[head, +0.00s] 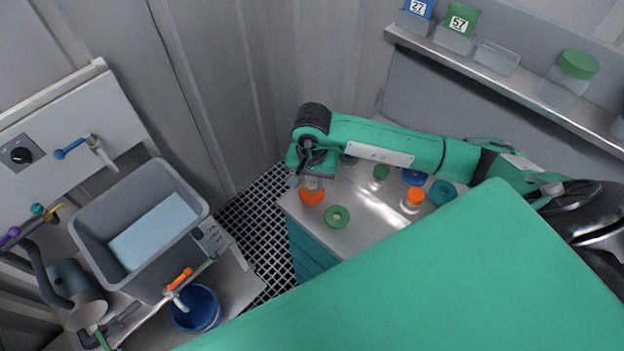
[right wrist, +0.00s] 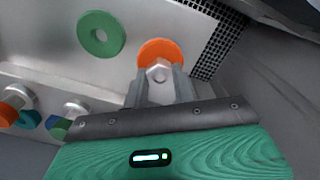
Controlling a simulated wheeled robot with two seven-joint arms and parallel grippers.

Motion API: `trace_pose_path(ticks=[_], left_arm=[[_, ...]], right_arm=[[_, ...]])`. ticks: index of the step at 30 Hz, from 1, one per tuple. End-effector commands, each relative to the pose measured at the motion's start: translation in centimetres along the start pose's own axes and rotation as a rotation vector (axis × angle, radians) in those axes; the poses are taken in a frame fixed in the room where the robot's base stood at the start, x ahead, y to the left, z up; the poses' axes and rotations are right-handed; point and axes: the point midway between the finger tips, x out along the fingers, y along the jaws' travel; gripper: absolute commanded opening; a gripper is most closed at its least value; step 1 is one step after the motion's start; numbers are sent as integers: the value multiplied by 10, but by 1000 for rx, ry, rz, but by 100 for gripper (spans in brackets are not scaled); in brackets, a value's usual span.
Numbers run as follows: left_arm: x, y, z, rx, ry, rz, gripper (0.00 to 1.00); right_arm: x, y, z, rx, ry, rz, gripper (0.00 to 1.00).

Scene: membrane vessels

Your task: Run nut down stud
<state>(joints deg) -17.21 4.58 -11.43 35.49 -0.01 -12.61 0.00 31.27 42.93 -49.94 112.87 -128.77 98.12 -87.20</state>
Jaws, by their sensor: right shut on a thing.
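My right gripper (head: 312,183) points down over the left end of the grey bench top. In the right wrist view its two fingers (right wrist: 161,88) are shut on a silver hex nut (right wrist: 159,72). An orange disc (right wrist: 160,51) lies beneath the nut; it also shows below the gripper in the head view (head: 311,198). The stud is hidden by the nut and fingers, so I cannot tell how far down the nut sits. My left gripper is not in view.
A loose green ring (head: 337,217) lies beside the orange disc. Another orange disc (head: 413,201), a teal ring (head: 442,192) and a blue ring (head: 414,177) are farther right on the bench. A shelf (head: 520,85) with containers runs behind. A grey sink (head: 140,222) stands left.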

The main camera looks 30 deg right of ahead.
Motion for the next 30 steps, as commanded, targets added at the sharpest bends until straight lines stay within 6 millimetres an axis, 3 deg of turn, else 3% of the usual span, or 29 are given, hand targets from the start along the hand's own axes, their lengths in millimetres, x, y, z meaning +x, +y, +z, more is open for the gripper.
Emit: trace_pose_path(ticks=[6, 14, 30], left_arm=[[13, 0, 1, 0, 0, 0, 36], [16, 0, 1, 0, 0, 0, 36], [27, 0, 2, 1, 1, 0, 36]], right_arm=[[10, 0, -1, 1, 2, -1, 4], [10, 0, 0, 31, 1, -1, 4], [11, 0, 0, 628, 0, -2, 4]])
